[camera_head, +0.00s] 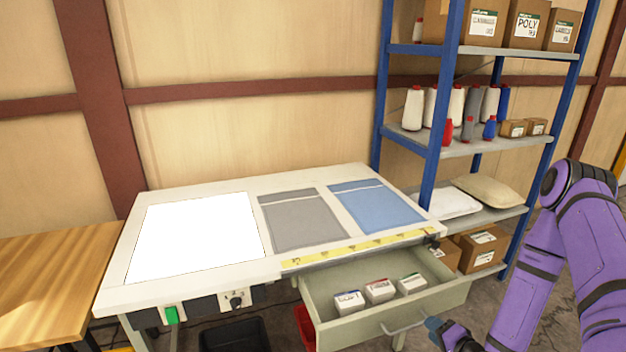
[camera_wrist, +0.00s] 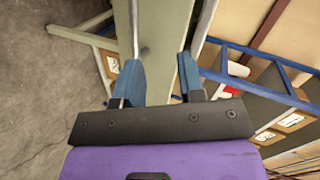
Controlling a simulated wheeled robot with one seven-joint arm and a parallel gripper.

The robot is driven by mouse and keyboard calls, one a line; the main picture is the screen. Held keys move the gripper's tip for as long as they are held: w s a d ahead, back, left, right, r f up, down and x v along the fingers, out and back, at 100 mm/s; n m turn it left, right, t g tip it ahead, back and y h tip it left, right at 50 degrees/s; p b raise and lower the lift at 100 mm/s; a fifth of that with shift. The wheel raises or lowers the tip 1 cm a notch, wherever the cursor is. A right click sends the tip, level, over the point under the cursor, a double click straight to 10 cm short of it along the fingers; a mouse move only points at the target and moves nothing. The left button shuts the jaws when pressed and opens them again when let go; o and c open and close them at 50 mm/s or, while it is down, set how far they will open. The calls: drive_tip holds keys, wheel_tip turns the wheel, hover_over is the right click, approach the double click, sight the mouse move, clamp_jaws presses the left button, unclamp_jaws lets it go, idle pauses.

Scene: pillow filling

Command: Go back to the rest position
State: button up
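My gripper (camera_head: 436,324) is low at the right, beside the front right of an open drawer (camera_head: 336,330). The drawer has a metal handle (camera_head: 404,327) on its front. In the wrist view, the blue fingers of my gripper (camera_wrist: 160,72) stand apart, with a pale grey-green surface behind the gap and nothing seen held. Whether a finger touches the drawer or handle I cannot tell. My purple arm (camera_head: 540,265) hangs at the right of the head view.
Three small boxes (camera_head: 380,290) lie in the drawer. The white table (camera_head: 120,295) above holds white, grey and blue panels. A blue-framed shelf (camera_head: 431,180) with spools, cartons and pillows stands at the right. A wooden table (camera_head: 45,275) is at the left. Grey floor (camera_wrist: 45,100) is open.

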drive_tip(key=w+d+r+n+g+h, duration=0.1)
drive_tip(key=w+d+r+n+g, duration=0.15)
drive_tip(key=r, duration=0.55)
drive_tip(key=w+d+r+n+g+h, duration=0.15)
drive_tip(key=w+r+n, duration=0.25)
drive_tip(key=r, duration=0.4)
drive_tip(key=s+r+n+h, duration=0.2)
drive_tip(key=s+r+h, duration=0.1)
drive_tip(key=r, duration=1.3)
drive_tip(key=s+a+r+g+h, duration=0.15)
drive_tip(key=s+a+r, duration=0.25)
drive_tip(key=s+r, duration=0.9)
drive_tip(key=s+a+r+n+g, duration=0.1)
drive_tip(key=s+r, duration=0.2)
drive_tip(key=s, duration=0.4)
drive_tip(key=s+a+r+n+g+y, duration=0.1)
drive_tip(key=s+a+r, duration=0.1)
drive_tip(key=s, duration=0.5)
drive_tip(key=shift+s+a+r+y, duration=0.15)
drive_tip(key=shift+s+r+y, duration=0.15)
drive_tip(key=shift+r, duration=0.55)
